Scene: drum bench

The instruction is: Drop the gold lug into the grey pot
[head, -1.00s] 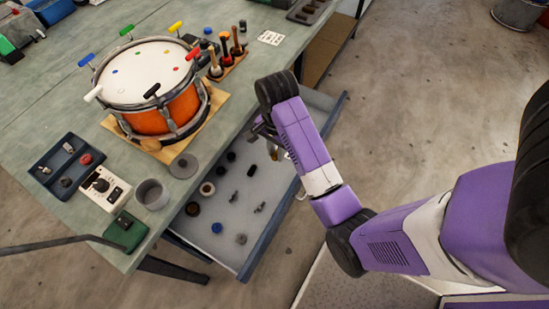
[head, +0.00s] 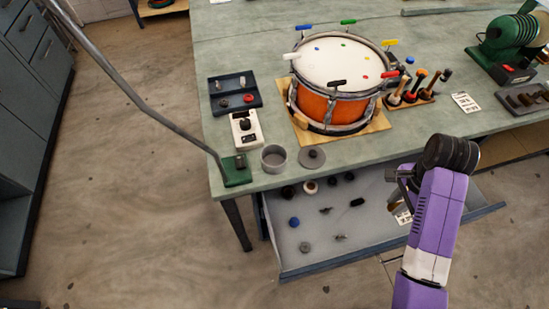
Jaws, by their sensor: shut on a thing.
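The grey pot (head: 274,168) stands upright and open on the bench near its front left edge. A round grey lid (head: 312,158) lies flat beside it on the right. My gripper (head: 393,186) is over the right part of the open drawer, to the right of the pot and well apart from it. It is shut on a small tan-gold piece just below the jaws, which looks like the gold lug (head: 396,202). The piece is small and partly hidden by my wrist, so its exact shape is unclear. No other gold lug shows.
The open drawer (head: 375,235) holds several small dark, blue and metal parts. A drum (head: 335,105) on a wooden board stands behind the pot. A white control box (head: 246,128) and green lamp base (head: 236,172) stand left of the pot, with a lamp arm rising leftward.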

